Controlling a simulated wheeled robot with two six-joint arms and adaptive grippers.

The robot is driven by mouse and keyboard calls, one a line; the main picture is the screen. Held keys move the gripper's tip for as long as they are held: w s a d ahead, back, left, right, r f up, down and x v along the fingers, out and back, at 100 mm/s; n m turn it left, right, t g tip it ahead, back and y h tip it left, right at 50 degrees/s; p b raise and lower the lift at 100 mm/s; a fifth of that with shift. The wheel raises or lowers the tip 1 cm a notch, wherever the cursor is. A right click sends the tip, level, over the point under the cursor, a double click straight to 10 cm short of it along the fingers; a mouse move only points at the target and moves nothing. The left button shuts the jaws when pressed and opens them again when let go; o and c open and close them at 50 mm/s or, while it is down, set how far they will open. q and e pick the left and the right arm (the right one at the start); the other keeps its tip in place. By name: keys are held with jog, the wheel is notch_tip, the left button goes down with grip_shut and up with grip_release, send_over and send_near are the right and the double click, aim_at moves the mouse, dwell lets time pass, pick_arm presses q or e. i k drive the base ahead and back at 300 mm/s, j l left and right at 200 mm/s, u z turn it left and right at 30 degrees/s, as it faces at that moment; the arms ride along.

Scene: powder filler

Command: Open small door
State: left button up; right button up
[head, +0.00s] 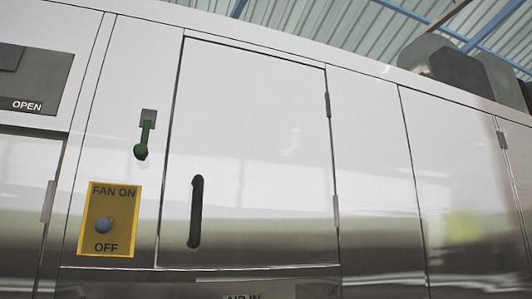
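The small door (265,140) is a shiny metal panel in the middle of the machine's front, and it looks closed, flush with the panels around it. A black vertical bar handle (196,212) sits at its lower left. Hinges (327,105) show on its right edge. A green lever (144,138) on a grey mount is on the panel just left of the door, with its knob hanging down. Neither of my grippers shows in the head view.
A yellow FAN ON/OFF plate (109,219) with a round knob is below the lever. A grey plate marked OPEN (40,80) is at the far left. Another metal panel (455,190) is to the right. An AIR IN label (245,296) is partly cut off at the bottom.

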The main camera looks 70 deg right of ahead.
aim_at(248, 181)
jog(key=z, duration=2.15)
